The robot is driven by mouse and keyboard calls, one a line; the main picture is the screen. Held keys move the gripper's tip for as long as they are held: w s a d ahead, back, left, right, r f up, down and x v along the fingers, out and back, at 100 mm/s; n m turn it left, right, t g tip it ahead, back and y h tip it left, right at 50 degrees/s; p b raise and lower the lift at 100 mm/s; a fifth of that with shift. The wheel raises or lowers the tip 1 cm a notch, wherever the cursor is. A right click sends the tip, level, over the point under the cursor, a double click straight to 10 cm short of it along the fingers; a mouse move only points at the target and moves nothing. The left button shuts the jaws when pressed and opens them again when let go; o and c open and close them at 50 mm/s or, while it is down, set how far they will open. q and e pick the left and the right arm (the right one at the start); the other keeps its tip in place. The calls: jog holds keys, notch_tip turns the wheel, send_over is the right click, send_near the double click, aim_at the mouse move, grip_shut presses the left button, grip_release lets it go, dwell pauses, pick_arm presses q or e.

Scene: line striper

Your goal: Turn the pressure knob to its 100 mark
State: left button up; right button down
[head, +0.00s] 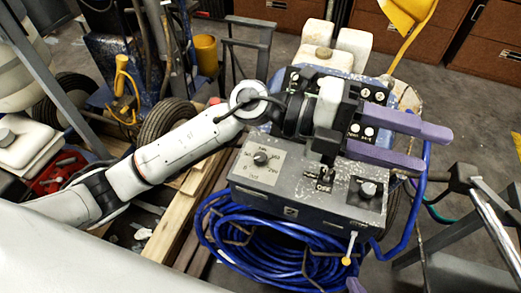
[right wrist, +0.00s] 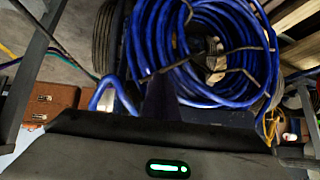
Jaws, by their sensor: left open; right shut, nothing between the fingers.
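The pressure knob (head: 261,158) is a small dark knob on a pale square dial plate (head: 250,172) with printed number marks, at the left of the grey control panel. Its pointer is too small to read. My left gripper (head: 420,146) is open, its two purple fingers pointing right above the panel's right part, to the right of the knob and apart from it. My right gripper (head: 355,286) shows only as a purple tip at the bottom edge; it is shut and empty. In the right wrist view its dark purple fingers (right wrist: 160,98) point toward the blue hose.
Toggle switches (head: 325,175) stand between. A blue hose coil (head: 255,240) hangs below the panel, and a yellow-tipped lever (head: 347,260) sticks out at its right. A grey metal frame (head: 490,225) stands at right.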

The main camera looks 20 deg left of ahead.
pick_arm(q)
notch_tip(320, 180, down, 6)
jog(key=a+m+g+y, duration=0.1)
jog(key=a+m+y, duration=0.1)
jog(key=y, duration=0.2)
jog(key=n+t+y, duration=0.2)
jog(key=y, duration=1.2)
send_over(261, 156)
notch_tip(261, 156, down, 8)
notch_tip(261, 156, down, 10)
jog(key=shift+r+p, duration=0.15)
jog(key=shift+p, duration=0.45)
jog(key=c, duration=1.1)
jog(key=shift+o, duration=0.2)
jog(key=shift+m, duration=0.3)
